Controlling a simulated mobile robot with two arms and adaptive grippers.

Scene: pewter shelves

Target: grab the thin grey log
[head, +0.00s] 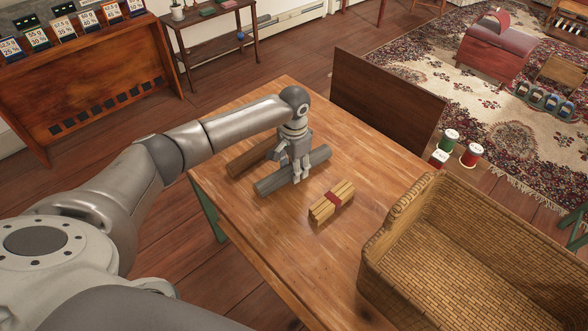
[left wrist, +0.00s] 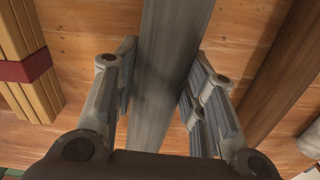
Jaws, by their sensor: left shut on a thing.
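The thin grey log (head: 270,183) lies on the wooden table in the head view, beside a brown log (head: 246,160). My left gripper (head: 300,172) reaches down over the grey log from above, with its fingers on either side of it. In the left wrist view the grey log (left wrist: 172,60) runs between the two fingers of my left gripper (left wrist: 160,95), which is shut on it. The log appears to rest on or very close to the table. My right gripper is in neither view.
A bundle of yellow sticks with a red band (head: 331,202) lies near the grey log; it also shows in the left wrist view (left wrist: 22,60). A large wicker basket (head: 490,250) stands at the table's right. A dark panel (head: 388,95) rises behind the table. The near tabletop is clear.

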